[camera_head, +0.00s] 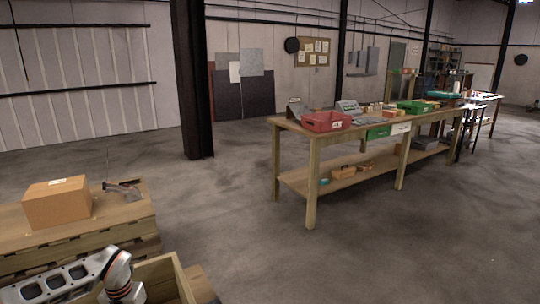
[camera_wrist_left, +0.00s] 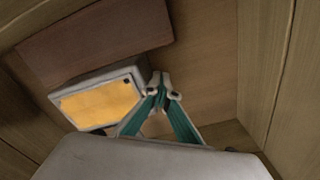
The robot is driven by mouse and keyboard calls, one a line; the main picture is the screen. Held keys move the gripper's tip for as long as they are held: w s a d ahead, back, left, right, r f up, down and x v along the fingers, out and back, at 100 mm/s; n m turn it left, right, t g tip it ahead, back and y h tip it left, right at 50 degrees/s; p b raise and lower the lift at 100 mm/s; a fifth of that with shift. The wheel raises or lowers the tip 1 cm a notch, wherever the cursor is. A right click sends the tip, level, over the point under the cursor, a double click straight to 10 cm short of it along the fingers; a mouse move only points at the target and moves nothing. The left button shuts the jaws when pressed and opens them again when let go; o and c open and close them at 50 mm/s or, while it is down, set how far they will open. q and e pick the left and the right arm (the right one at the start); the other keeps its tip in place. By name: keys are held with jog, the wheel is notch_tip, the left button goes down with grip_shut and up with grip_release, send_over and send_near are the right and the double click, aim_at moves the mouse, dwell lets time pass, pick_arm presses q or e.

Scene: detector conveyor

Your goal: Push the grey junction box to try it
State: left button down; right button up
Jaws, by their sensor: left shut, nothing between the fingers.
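A grey box with an orange-yellow face (camera_wrist_left: 103,102), which looks like the junction box, lies tilted inside a wooden enclosure in the left wrist view. My left gripper (camera_wrist_left: 166,88) is shut and empty, its fingertips close beside the box's right end. I cannot tell whether they touch it. In the head view my left arm reaches down at the bottom left by an open wooden crate (camera_head: 160,280); its gripper and the junction box are hidden there. My right gripper is not in view.
A reddish-brown block (camera_wrist_left: 95,45) lies beyond the box, against wooden walls (camera_wrist_left: 268,65). In the head view, a cardboard box (camera_head: 57,206) sits on a wooden stack at left.

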pick_arm(q)
jog(key=shift+s+a, duration=0.15)
jog(key=shift+a, duration=0.15)
dwell(0.9)
jog(key=shift+a+f, duration=0.1)
dwell(0.6)
dwell(0.4)
jog(key=shift+w+d, duration=0.35)
jog(key=shift+d, duration=0.3)
jog(key=shift+w+d, duration=0.3)
jog(key=shift+d, duration=0.3)
